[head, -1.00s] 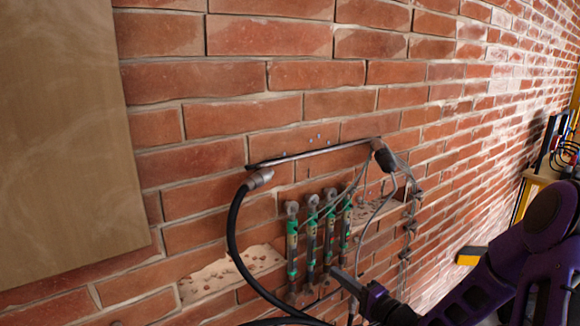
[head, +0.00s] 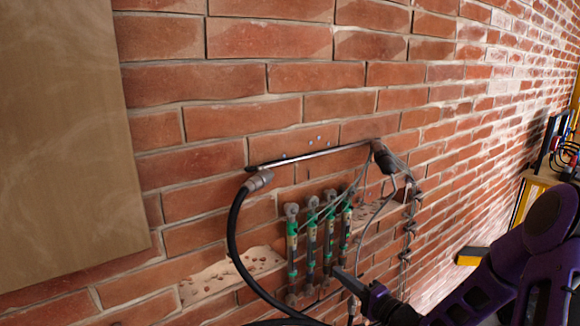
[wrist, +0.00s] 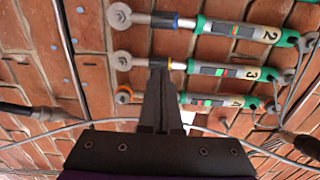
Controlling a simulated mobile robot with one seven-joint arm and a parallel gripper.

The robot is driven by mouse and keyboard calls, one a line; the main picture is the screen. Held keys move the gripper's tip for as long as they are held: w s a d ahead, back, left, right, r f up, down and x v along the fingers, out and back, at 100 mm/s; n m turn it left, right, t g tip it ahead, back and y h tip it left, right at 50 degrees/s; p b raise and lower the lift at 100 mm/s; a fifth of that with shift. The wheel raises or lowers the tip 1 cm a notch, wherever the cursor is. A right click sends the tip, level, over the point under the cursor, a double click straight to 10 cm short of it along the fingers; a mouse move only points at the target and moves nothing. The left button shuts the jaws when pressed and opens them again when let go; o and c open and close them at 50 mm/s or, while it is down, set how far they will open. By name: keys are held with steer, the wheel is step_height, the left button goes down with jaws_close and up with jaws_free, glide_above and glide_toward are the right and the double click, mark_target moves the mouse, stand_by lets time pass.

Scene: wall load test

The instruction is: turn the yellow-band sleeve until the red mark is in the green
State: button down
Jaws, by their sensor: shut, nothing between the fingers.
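Unit 2 (wrist: 232,29) with a blue band lies above, and unit 4 (wrist: 225,100) lies below, its rod partly behind my fingers. A black hose (head: 234,235) and thin cables hang close by. A wooden board (head: 65,140) covers the wall at left.

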steer(key=shift+w+a, duration=0.3)
steer(key=shift+w, duration=0.05)
stand_by(0.7)
steer(key=shift+s+a+r, duration=0.1)
steer(key=shift+s+a, duration=0.25)
steer(key=shift+a, duration=0.25)
steer(key=shift+s+d, duration=0.1)
stand_by(0.4)
steer(key=shift+s+d+p, duration=0.25)
steer(key=shift+p, duration=0.05)
steer(key=shift+w+d, duration=0.1)
steer(key=shift+d, duration=0.2)
steer(key=shift+w+a, duration=0.35)
steer(key=shift+w, duration=0.05)
stand_by(0.8)
steer(key=shift+d, duration=0.1)
steer(key=shift+d+p, duration=0.1)
steer(key=shift+p, duration=0.25)
